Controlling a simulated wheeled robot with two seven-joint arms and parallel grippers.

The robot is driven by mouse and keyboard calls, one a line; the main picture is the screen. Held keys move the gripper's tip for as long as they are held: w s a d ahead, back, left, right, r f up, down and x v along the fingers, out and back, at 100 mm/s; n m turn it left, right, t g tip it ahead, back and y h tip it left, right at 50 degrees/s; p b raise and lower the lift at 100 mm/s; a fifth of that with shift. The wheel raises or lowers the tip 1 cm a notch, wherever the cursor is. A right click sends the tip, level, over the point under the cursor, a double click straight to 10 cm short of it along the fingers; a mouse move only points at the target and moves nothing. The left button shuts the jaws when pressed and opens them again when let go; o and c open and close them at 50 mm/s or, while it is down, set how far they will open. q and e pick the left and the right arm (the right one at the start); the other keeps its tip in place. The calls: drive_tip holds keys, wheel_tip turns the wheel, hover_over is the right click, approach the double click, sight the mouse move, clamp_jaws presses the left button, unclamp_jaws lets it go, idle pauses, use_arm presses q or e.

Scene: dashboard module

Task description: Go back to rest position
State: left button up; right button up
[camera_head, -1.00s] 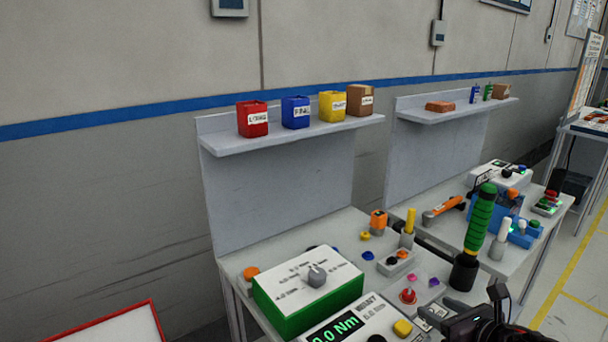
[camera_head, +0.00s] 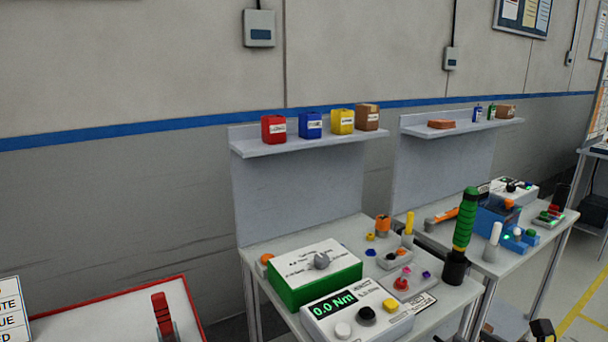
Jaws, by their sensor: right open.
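My right gripper (camera_head: 540,330) shows only in part at the bottom right edge of the head view, below the workbench (camera_head: 345,236). It is open, and I see nothing in it. Most of it is cut off by the frame. My left gripper is not in view. A green and white box with a grey knob (camera_head: 318,272) and a torque meter reading 0.0 Nm (camera_head: 355,312) stand on the bench. A green-handled tool (camera_head: 466,222) stands upright in a black holder at the bench's right side.
A shelf (camera_head: 310,143) holds red, blue, yellow and brown containers. A second bench to the right carries a blue fixture (camera_head: 497,213) and an orange tool (camera_head: 440,217). A red-rimmed white panel (camera_head: 95,325) with a red-handled item (camera_head: 162,312) is at lower left. Floor shows at far right.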

drive_tip(key=w+d+f+m+h, duration=0.2)
drive_tip(key=d+f+m+h, duration=0.2)
drive_tip(key=d+f+m, duration=0.8)
drive_tip(key=s+d+f+m+g+h, duration=0.1)
drive_tip(key=s+d+f+m+g, duration=0.2)
drive_tip(key=f, duration=0.4)
drive_tip(key=s+f+m+h, duration=0.1)
drive_tip(key=s+f+m, duration=0.35)
drive_tip(key=f, duration=0.35)
drive_tip(key=s+d+f+m+g, duration=0.2)
drive_tip(key=s+f, duration=0.2)
drive_tip(key=f, duration=0.3)
drive_tip(key=s+a+f+m+g, duration=0.2)
drive_tip(key=s+a+f+m, duration=0.25)
drive_tip(key=s+f, duration=0.4)
drive_tip(key=s+a+f+m+g, duration=0.2)
drive_tip(key=s+a+f+m, duration=0.2)
drive_tip(key=s+a+f, duration=0.35)
drive_tip(key=s+a+f+m+g+y, duration=0.1)
drive_tip(key=s+a+f, duration=0.3)
drive_tip(key=s+a, duration=0.4)
drive_tip(key=s+a+f+m+g+y, duration=0.2)
drive_tip(key=s+a+f+m, duration=0.2)
drive_tip(key=s+a, duration=0.4)
drive_tip(key=shift+f, duration=0.25)
